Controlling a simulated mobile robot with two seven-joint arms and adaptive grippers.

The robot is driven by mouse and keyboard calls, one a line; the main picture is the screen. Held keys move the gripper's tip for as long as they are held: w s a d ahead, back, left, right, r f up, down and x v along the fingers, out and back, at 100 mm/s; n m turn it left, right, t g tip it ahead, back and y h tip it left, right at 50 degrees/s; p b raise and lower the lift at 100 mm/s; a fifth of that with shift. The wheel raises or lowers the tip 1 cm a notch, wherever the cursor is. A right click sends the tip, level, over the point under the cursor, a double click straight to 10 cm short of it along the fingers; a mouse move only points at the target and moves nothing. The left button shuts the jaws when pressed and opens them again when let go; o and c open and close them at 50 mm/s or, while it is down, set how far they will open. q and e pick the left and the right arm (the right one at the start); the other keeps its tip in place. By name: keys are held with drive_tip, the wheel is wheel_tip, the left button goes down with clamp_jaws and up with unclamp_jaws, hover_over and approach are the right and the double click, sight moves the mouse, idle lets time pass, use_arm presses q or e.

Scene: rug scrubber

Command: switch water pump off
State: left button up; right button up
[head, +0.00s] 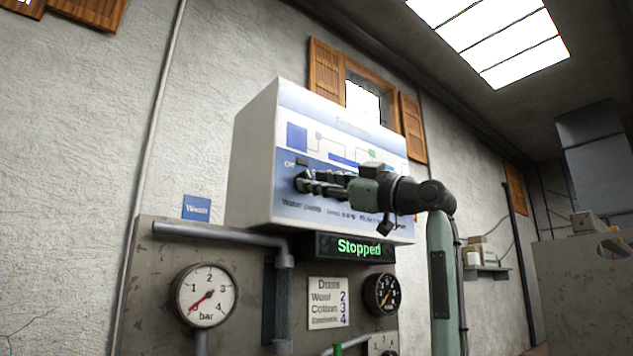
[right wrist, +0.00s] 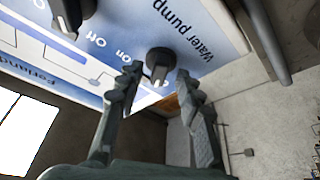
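The control box (head: 255,170) hangs on the wall, its front panel facing right, with a row of dark knobs along the lower part. The label "Water pump" reads below the leftmost knob. My right gripper (head: 305,183) is at that knob and partly hides it. In the right wrist view the black water pump knob (right wrist: 158,62) lies between the two fingertips of my right gripper (right wrist: 158,80). The fingers are apart, one on each side, with gaps to the knob. "On" and "Off" are printed on the panel nearby. My left gripper is not in view.
A display (head: 355,248) under the box reads "Stopped" in green. Below are a pressure gauge (head: 205,295), a smaller black gauge (head: 382,293), a dose sign (head: 328,303) and a grey pipe (head: 220,235). Another knob (right wrist: 72,12) sits close by on the panel.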

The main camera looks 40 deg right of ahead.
drive_tip(key=v, duration=1.1)
drive_tip(key=shift+s, duration=0.2)
drive_tip(key=shift+f, duration=0.1)
drive_tip(key=b+v, duration=0.4)
drive_tip(key=v, duration=0.5)
